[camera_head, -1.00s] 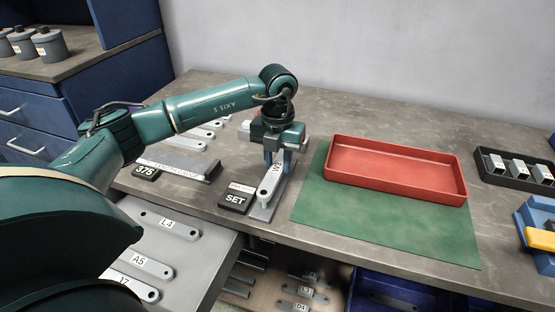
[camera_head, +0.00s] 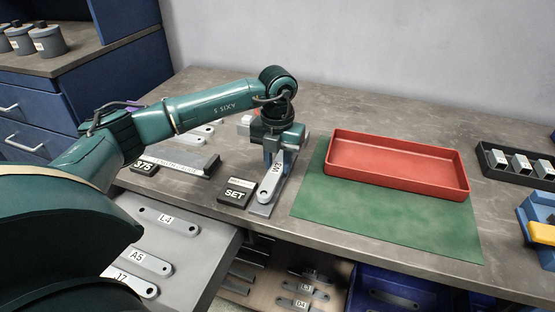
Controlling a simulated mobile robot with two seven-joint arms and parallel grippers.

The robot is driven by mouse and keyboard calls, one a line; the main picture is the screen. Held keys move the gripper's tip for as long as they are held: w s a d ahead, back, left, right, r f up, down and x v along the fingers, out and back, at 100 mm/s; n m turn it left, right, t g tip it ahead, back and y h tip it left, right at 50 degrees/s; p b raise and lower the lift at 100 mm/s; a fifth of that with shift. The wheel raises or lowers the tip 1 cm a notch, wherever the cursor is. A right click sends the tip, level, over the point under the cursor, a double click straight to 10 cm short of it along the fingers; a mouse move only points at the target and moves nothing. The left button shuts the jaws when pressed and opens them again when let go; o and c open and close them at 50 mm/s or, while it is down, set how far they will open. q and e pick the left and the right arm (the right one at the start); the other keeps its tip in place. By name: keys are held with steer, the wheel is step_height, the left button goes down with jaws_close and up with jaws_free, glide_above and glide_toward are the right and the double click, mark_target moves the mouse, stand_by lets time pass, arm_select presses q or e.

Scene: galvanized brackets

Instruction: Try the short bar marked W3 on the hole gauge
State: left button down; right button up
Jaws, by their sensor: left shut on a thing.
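The short bar marked W3 (camera_head: 272,181) is a light grey bar with a hole near its front end. It is tilted, its front end low over the grey base of a gauge (camera_head: 262,209) with a black SET block beside it. I cannot tell whether the bar touches the gauge. My left gripper (camera_head: 277,158) points down and is shut on the bar's far end, which the fingers partly hide. My right gripper does not show.
The black SET block (camera_head: 236,193) and the length gauge (camera_head: 180,162) with its 375 block stand to the left. A red tray (camera_head: 396,186) rests on the green mat (camera_head: 370,225) to the right. An open drawer (camera_head: 200,255) holds bars marked L4, A5 and J7.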

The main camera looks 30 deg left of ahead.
arm_select(q)
steer(key=shift+f+b, duration=0.3)
steer(key=shift+f, duration=0.2)
stand_by(1.0)
stand_by(0.8)
steer(key=shift+r, duration=0.15)
steer(key=shift+r, duration=0.2)
steer(key=shift+r+p, duration=1.55)
steer(key=shift+r, duration=0.2)
